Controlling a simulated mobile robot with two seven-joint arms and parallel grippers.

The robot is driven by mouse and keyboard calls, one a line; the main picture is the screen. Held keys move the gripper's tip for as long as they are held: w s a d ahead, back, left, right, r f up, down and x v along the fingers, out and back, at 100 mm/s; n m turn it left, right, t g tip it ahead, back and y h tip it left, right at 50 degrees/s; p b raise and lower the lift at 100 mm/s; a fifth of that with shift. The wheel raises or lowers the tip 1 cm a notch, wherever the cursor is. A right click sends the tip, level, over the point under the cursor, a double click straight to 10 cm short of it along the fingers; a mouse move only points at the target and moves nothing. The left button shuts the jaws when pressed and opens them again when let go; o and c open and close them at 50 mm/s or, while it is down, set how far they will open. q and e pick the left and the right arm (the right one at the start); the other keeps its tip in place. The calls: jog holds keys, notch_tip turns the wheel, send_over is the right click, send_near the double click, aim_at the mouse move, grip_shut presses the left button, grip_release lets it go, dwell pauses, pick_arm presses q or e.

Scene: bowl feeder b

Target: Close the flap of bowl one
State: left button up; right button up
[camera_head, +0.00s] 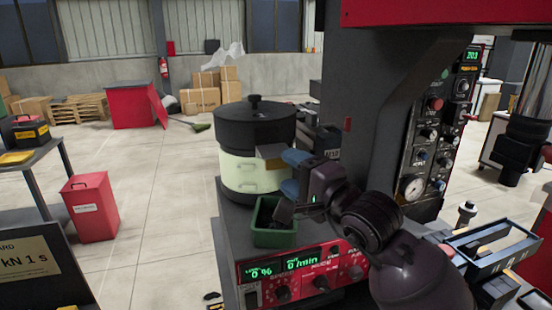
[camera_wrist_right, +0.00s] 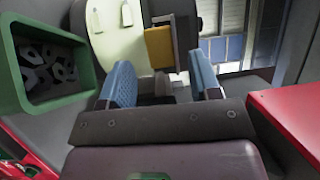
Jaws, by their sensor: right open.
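Bowl one appears to be the round feeder with a pale green body (camera_head: 238,172) and a black lid with a knob (camera_head: 255,122). A small tan-grey flap (camera_head: 269,151) juts out from its side, just under the lid. In the right wrist view the flap looks like an orange-yellow plate (camera_wrist_right: 159,47) beside the pale bowl wall (camera_wrist_right: 112,40). My right gripper (camera_head: 293,173) is open, its blue fingertips close to the flap's right end. In the wrist view the flap lies ahead, between the fingers (camera_wrist_right: 163,82); contact cannot be told. My left gripper is not in view.
A green bin (camera_head: 271,237) stands below my right gripper; grey parts lie in it (camera_wrist_right: 47,71). A red control panel (camera_head: 304,271) is in front. A dark machine column with gauges (camera_head: 425,140) rises at the right. Open floor lies to the left.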

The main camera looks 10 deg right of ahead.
aim_at(279, 164)
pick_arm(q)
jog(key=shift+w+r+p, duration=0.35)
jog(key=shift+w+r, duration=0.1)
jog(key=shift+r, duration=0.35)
pick_arm(e)
jog(key=shift+x, duration=2.45)
jog(key=shift+c, duration=0.3)
jog(key=c, duration=0.8)
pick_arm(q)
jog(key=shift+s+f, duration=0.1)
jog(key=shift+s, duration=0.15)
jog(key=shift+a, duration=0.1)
